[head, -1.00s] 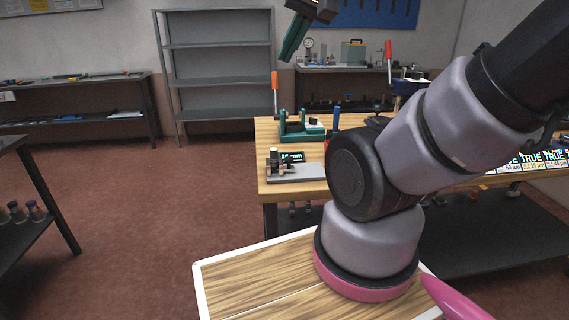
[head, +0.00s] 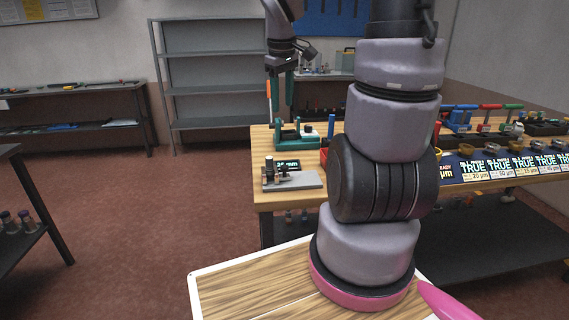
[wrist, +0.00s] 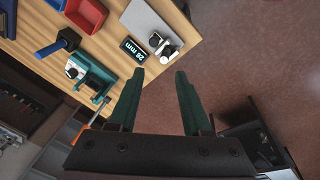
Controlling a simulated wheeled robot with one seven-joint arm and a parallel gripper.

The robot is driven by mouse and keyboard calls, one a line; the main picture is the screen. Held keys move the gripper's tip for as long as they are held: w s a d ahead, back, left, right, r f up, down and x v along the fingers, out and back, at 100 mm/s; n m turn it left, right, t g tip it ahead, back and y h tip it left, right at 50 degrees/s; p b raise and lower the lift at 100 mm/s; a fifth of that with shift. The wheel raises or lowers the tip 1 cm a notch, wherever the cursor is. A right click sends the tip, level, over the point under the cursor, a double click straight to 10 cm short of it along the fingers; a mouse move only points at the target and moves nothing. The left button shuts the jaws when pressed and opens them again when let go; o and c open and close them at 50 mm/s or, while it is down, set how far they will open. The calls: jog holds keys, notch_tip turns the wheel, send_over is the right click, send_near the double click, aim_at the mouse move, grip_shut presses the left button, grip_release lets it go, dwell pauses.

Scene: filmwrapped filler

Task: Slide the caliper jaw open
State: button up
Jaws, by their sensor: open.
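A small measuring device that looks like the caliper (head: 292,180) lies near the front left corner of the wooden workbench. It is a grey plate with small upright posts at its left end; it also shows in the wrist view (wrist: 150,22). A dark display (wrist: 133,50) beside it reads "28 mm". My gripper (head: 282,110) has green fingers pointing down over the left end of the bench. In the wrist view my gripper (wrist: 160,72) is open and empty, with the device ahead of the fingertips and apart from them. I cannot tell how far its jaw stands open.
A green fixture (head: 297,140) stands behind the device on the bench (head: 262,152). Red and blue bins (wrist: 55,50) and a blue-handled tool (wrist: 48,48) lie nearby. Several "TRUE" cards (head: 505,168) line the bench at right. The floor (head: 150,230) left of the bench is clear.

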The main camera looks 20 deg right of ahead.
aim_at(285, 166)
jog(key=w+d+f+n, duration=0.1)
jog(key=w+f+n, duration=0.1)
jog(key=f, duration=0.5)
jog(key=w+d+f+n+g, duration=0.1)
jog(key=w+f+n, duration=0.1)
jog(key=f, duration=0.6)
jog(key=w+d+f+n+g+y, duration=0.1)
jog(key=w+f, duration=0.1)
jog(key=f, duration=0.6)
jog(key=shift+w+d+n, duration=0.15)
jog(key=shift+d+n, duration=0.1)
jog(key=shift+n, duration=0.15)
grip_shut()
jog(key=shift+r, duration=0.1)
